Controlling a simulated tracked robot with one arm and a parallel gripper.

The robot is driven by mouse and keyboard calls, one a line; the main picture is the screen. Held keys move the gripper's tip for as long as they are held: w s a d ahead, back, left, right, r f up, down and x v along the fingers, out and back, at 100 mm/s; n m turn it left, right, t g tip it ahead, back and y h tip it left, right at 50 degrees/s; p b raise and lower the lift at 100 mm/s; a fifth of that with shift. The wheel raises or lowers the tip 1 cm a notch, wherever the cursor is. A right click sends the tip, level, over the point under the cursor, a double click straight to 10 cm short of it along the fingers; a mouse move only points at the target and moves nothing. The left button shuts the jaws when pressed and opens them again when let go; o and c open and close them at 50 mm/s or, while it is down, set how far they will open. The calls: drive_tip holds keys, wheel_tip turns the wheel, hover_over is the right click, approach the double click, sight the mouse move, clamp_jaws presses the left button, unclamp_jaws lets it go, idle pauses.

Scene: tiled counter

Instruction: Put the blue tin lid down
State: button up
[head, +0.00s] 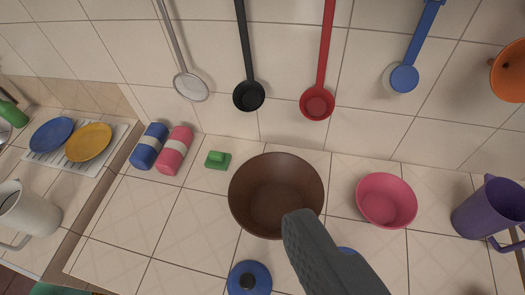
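A round blue lid (249,279) with a dark knob shows at the bottom of the head view, just left of my gripper. It appears to lie on the tiled counter, though its lower edge is near the frame's bottom. My gripper (302,222) is a dark grey shape reaching up from the bottom right, its tip over the right rim of the brown bowl. Only one finger shape shows, so its opening is hidden.
A brown bowl (256,181), pink bowl (386,193), purple jug (485,212) and green sponge-like block (218,160) stand on the counter. Blue (149,146) and pink (174,150) bottles lie left. Utensils hang on the wall. Counter left of the lid (165,230) is clear.

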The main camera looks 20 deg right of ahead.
drive_tip(key=s+r+n+t, duration=0.2)
drive_tip(key=s+r, duration=0.3)
drive_tip(key=r, duration=0.3)
drive_tip(key=shift+s+n+t, duration=0.4)
drive_tip(key=shift+n, duration=0.1)
